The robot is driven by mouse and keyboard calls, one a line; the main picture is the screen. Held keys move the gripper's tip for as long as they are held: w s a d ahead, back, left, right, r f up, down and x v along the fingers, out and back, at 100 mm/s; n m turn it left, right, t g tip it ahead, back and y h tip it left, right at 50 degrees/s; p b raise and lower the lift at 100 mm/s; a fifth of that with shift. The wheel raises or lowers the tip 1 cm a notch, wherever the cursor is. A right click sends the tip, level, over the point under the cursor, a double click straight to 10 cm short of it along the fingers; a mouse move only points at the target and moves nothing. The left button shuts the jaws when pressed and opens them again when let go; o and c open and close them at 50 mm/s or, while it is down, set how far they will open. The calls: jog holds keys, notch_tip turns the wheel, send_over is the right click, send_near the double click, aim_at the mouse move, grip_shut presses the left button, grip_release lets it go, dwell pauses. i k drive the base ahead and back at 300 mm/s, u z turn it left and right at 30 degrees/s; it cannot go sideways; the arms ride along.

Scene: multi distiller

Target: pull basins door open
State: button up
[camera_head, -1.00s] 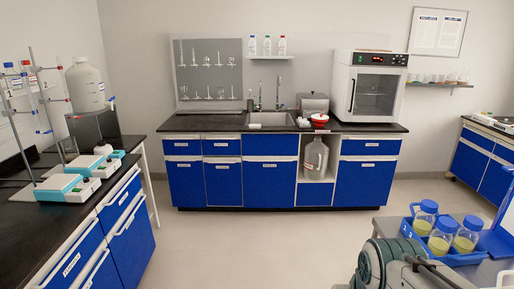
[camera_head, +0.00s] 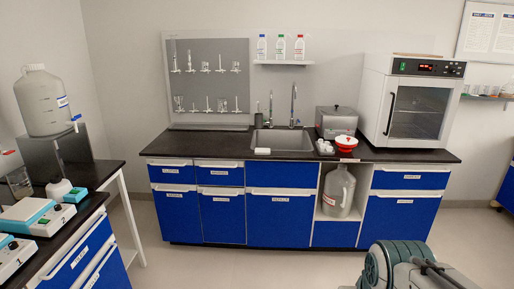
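A black-topped lab counter (camera_head: 390,156) with blue fronts stands ahead, against the back wall. The steel sink (camera_head: 283,140) with a tall tap is set into its top. The wide blue door (camera_head: 280,222) below the sink is shut, with a pale handle strip along its top edge and a small label I cannot read clearly. Narrower blue doors (camera_head: 222,220) to its left are also shut. Part of my arm shows at the bottom right, well short of the counter. My gripper is not in view.
An open niche holding a large jug (camera_head: 338,190) is right of the sink door. A white oven (camera_head: 412,105) stands on the counter. The floor before the counter looks clear.

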aim_at(178, 210)
jog(key=u, duration=0.25)
jog(key=i, duration=1.55)
jog(key=u, duration=1.15)
jog(key=i, duration=1.8)
jog(key=u, duration=0.95)
jog(key=i, duration=0.25)
jog(key=z, duration=0.05)
